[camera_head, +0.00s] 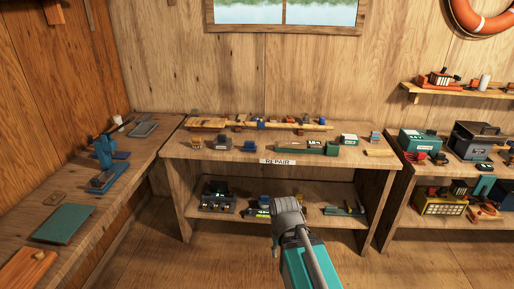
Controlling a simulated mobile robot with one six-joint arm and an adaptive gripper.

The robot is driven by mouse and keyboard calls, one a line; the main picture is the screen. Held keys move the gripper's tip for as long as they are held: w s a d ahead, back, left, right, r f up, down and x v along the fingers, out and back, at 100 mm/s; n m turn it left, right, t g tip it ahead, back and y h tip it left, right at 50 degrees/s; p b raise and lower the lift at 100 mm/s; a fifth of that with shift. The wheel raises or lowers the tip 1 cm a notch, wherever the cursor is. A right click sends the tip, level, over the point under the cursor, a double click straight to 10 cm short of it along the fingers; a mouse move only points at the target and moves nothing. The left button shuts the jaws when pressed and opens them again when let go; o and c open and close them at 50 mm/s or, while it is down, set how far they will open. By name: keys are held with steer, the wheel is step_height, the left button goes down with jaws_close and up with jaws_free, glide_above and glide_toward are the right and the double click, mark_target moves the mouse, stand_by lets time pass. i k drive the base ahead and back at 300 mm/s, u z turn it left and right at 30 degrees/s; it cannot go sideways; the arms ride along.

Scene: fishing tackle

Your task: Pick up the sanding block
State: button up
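I cannot tell for certain which thing is the sanding block. A small pale tan block (380,153) lies at the right front of the repair bench top and may be it. A small flat brown piece (55,198) on the left bench is another possible match. My teal and grey arm rises from the bottom centre, in front of the repair bench's lower shelf. No gripper fingers show, so I cannot see whether they hold anything.
The repair bench (222,157) carries a long wooden piece (287,126) and several small tools. The left bench holds a green mat (64,224) and a blue tool (103,151). Crowded shelves stand at right. Some wooden floor is clear.

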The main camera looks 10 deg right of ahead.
mark_target(249, 146)
steer(key=z, duration=0.25)
steer(key=i, duration=1.6)
steer(key=u, duration=0.4)
